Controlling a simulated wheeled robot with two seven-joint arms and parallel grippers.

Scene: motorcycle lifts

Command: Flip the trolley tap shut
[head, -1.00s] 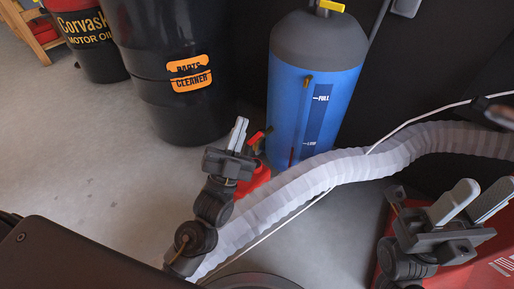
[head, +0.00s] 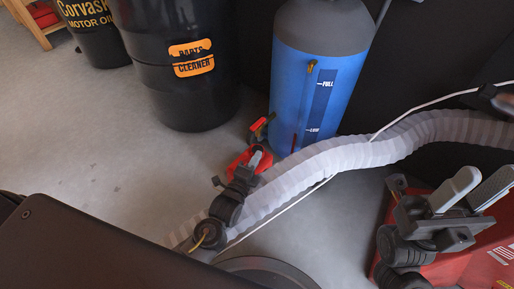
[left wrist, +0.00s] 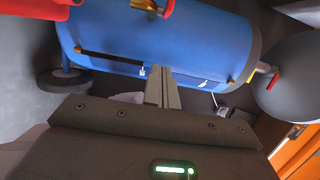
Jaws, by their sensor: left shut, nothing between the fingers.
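The blue tank (head: 342,85) stands upright behind my left gripper, its top out of the head view. It also shows in the left wrist view (left wrist: 200,40), lying sideways in the picture, with a wheel (left wrist: 65,80) at one end. A small tap with a red lever (left wrist: 273,80) sits on a fitting at its other end; I take this for the trolley tap. My left gripper (head: 257,160) is shut and empty, in front of the tank's lower part. Its fingers show in the left wrist view (left wrist: 162,90), apart from the red lever. My right gripper (head: 474,190) is open and empty.
A red object with a dark part (head: 260,128) stands on the floor beside the tank, close to my left gripper. A pale ribbed hose (head: 345,160) runs across in front of the tank. A black parts cleaner drum (head: 185,100) is at left. A red machine (head: 450,265) lies below my right gripper.

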